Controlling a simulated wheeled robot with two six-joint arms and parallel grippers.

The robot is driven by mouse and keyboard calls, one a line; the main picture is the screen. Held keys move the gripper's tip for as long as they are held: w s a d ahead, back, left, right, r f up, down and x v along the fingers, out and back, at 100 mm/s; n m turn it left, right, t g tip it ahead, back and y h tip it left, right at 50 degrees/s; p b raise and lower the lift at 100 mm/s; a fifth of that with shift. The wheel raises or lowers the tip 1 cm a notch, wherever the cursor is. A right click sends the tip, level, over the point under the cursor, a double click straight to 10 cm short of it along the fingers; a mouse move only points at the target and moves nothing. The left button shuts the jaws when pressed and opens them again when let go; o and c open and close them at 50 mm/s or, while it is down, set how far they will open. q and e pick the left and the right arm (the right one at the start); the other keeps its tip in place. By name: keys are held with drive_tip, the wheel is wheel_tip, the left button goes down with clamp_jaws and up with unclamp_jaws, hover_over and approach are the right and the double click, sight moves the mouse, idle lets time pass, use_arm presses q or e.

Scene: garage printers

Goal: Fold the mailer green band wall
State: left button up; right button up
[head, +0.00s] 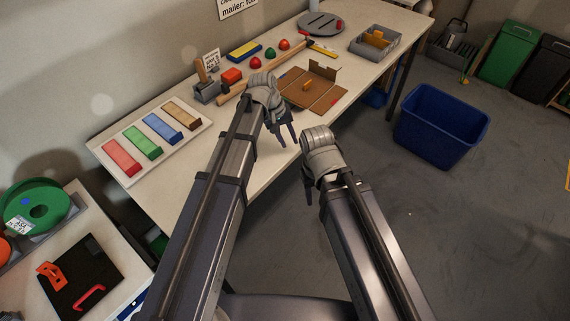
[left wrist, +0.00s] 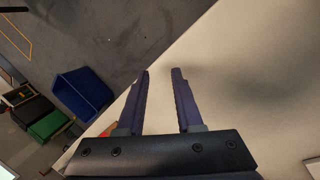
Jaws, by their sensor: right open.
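The cardboard mailer (head: 322,90) lies opened out on the long bench in the head view. One back wall (head: 324,69) stands up, and the other panels look flat. A small orange piece sits in its middle, and a red mark shows near its front right. I cannot make out a green band; my left arm covers part of the mailer's left side. My left gripper (head: 286,141) is open and empty over the bench's front edge, nearer than the mailer; its spread fingers show in the left wrist view (left wrist: 160,100). My right gripper (head: 308,192) is open, lower, off the bench edge.
A grey bin (head: 362,47) and round plate stand farther back. A blue tub (head: 440,125) is on the floor right. Bench between tray and left arm is clear.

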use_arm(q)
drive_tip(key=s+m+y, duration=0.2)
drive_tip(key=s+m, duration=0.1)
drive_tip(key=s, duration=0.7)
drive_tip(key=shift+f+g, duration=0.2)
drive_tip(key=shift+g, duration=0.1)
use_arm(e)
drive_tip(key=shift+r, duration=0.25)
use_arm(q)
drive_tip(key=shift+a, duration=0.15)
